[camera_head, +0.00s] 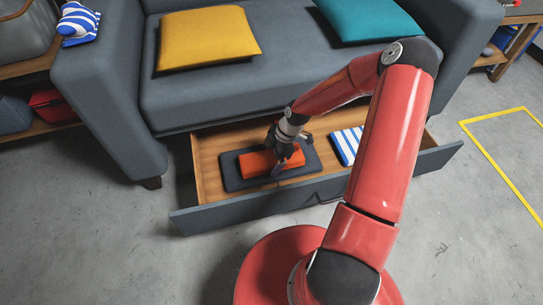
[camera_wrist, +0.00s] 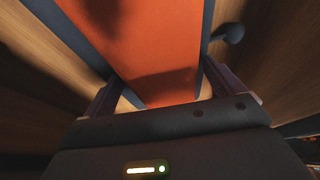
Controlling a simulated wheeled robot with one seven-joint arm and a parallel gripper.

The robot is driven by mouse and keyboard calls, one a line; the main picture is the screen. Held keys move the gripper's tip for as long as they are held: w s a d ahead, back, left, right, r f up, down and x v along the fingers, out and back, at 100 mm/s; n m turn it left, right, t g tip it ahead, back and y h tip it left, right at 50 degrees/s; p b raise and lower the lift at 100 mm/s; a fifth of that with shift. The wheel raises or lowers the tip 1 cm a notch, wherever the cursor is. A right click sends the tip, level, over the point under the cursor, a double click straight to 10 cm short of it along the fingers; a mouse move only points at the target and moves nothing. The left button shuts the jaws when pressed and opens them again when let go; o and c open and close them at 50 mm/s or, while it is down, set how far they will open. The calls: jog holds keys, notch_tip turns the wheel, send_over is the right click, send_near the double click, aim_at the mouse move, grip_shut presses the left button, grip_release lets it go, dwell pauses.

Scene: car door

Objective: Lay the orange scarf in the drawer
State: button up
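The orange scarf (camera_head: 272,160), a folded flat block, lies in the open drawer (camera_head: 205,165) on top of a dark grey folded piece (camera_head: 231,170). My gripper (camera_head: 284,168) is down in the drawer at the scarf's right part, pointing downward. In the wrist view the scarf (camera_wrist: 155,50) runs between my two spread fingers (camera_wrist: 163,90), with a narrow gap on each side. The fingers look open and not pressed on it. My gripper hides part of the scarf in the head view.
A blue-and-white striped cloth (camera_head: 347,145) lies in the drawer on the right, partly behind my arm. The sofa (camera_head: 240,92) with yellow (camera_head: 205,38) and teal (camera_head: 368,18) cushions stands above the drawer. The drawer's front panel (camera_head: 250,208) stands towards me.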

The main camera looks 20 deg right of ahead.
jog(key=shift+o, duration=0.2)
jog(key=shift+r, duration=0.15)
jog(key=s+d+r+m+h+p, duration=0.2)
jog(key=r, duration=0.8)
jog(key=s+d+r+m+h+p, duration=0.1)
jog(key=s+d+r+m+h, duration=0.15)
jog(key=r, duration=0.85)
jog(key=s+a+r+m+t, duration=0.2)
jog(key=s+r+m, duration=0.4)
jog(key=s+r, duration=0.3)
jog(key=s+a+r+m+t, duration=0.2)
jog(key=s+r+m+t, duration=0.1)
jog(key=s+r+m, duration=0.4)
notch_tip(320, 180, up, 3)
jog(key=shift+s+a+f+t, duration=0.1)
jog(key=shift+s+a+t, duration=0.2)
jog(key=shift+s, duration=0.9)
jog(key=shift+m, duration=0.25)
